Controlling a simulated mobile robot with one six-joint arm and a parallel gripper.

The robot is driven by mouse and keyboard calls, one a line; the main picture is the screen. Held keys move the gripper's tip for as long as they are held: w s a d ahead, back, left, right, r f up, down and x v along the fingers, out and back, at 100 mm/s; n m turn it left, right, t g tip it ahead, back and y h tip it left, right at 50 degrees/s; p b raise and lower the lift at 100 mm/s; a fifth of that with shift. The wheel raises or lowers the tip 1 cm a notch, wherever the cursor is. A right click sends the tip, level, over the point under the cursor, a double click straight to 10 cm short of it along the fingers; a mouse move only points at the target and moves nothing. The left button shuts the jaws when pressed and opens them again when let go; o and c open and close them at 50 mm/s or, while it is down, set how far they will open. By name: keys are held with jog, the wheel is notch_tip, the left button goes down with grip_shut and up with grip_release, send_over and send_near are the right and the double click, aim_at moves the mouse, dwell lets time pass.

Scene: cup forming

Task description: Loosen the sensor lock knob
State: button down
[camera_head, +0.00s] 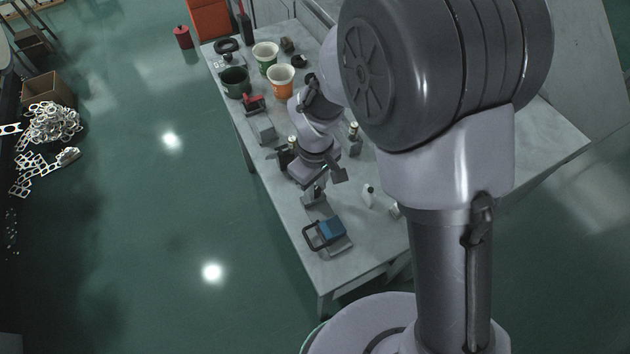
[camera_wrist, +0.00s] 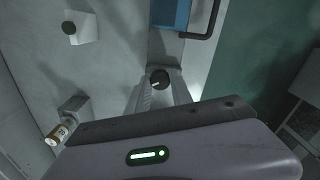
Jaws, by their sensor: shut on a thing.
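The sensor lock knob (camera_wrist: 160,78) is a small dark round knob with a light mark on its top, in the middle of the wrist view. The two pale fingers of my gripper (camera_wrist: 161,88) are on either side of it, shut on it. In the head view my gripper (camera_head: 318,190) is low over the workbench, behind a blue block with a black loop handle. The knob cannot be made out clearly there. The blue block (camera_head: 331,231) stands near the bench's front end; it also shows at the top of the wrist view (camera_wrist: 170,12).
An orange cup (camera_head: 280,81), a green-and-white cup (camera_head: 265,56) and a dark green bucket (camera_head: 235,82) stand at the far end. A pile of white parts (camera_head: 52,125) lies far left, beyond open floor.

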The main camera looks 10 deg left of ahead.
jog(key=n+p, duration=0.2)
jog(key=n, duration=0.3)
jog(key=shift+r, duration=0.1)
jog(key=shift+n+p, duration=1.05)
jog(key=shift+n, duration=1.25)
jog(key=c, duration=1.1)
grip_release()
notch_tip(320, 180, up, 17)
jog(key=p, duration=0.5)
jog(key=shift+r, duration=0.1)
